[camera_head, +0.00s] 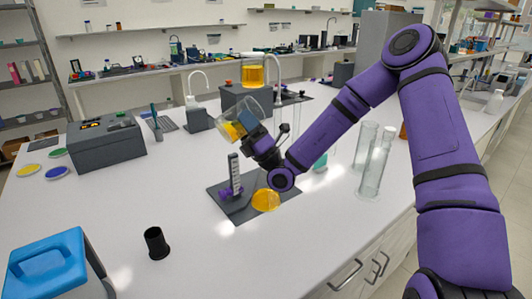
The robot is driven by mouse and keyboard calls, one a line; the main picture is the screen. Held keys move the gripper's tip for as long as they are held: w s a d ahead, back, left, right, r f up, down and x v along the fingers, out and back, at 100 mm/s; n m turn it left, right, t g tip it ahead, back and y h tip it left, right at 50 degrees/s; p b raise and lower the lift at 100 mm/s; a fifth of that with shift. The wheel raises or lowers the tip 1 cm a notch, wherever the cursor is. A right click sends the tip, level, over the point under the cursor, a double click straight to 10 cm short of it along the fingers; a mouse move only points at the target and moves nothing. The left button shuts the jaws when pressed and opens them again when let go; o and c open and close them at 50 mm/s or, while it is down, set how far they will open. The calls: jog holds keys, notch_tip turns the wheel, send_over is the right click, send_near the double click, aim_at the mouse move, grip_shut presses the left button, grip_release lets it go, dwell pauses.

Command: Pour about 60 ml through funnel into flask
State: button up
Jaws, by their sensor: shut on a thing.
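My gripper (250,124) is shut on a clear glass beaker (228,113) holding amber liquid. The beaker is strongly tilted, its mouth toward the lower left, above a dark grey base plate (217,195). A rounded vessel with amber liquid (265,201), seemingly the flask, sits on the plate below my wrist. Its upper part is hidden behind my arm. I cannot make out the funnel, nor whether liquid is falling from the beaker.
A vessel of amber liquid (253,75) stands behind on a dark box. Tall glass cylinders (375,165) stand right of my gripper. A grey instrument box (104,140) is at left, a small black cup (156,242) in front. The bench between cup and plate is clear.

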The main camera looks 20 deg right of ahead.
jog(key=shift+a+r+m+t, duration=0.1)
jog(key=shift+m+t, duration=0.2)
jog(key=shift+t, duration=0.1)
jog(key=shift+f+n+g+y, duration=0.2)
jog(key=shift+n+g+y, duration=0.1)
jog(key=shift+n+g, duration=0.5)
jog(key=n+g+y, duration=0.1)
jog(key=n+g, duration=0.1)
jog(key=n, duration=0.1)
jog(key=shift+r+g, duration=0.1)
jog(key=shift+g, duration=0.3)
jog(key=shift+a+r+n+g+y, duration=0.1)
jog(key=shift+r+n+g+y, duration=0.1)
jog(key=shift+n+g, duration=0.7)
jog(key=shift+r+n+g+y, duration=0.1)
jog(key=shift+r+n+g, duration=0.05)
jog(key=shift+n+g, duration=0.7)
jog(key=shift+s+a+f+n+g, duration=0.1)
jog(key=shift+f+n+g, duration=0.1)
jog(key=shift+n+g, duration=0.55)
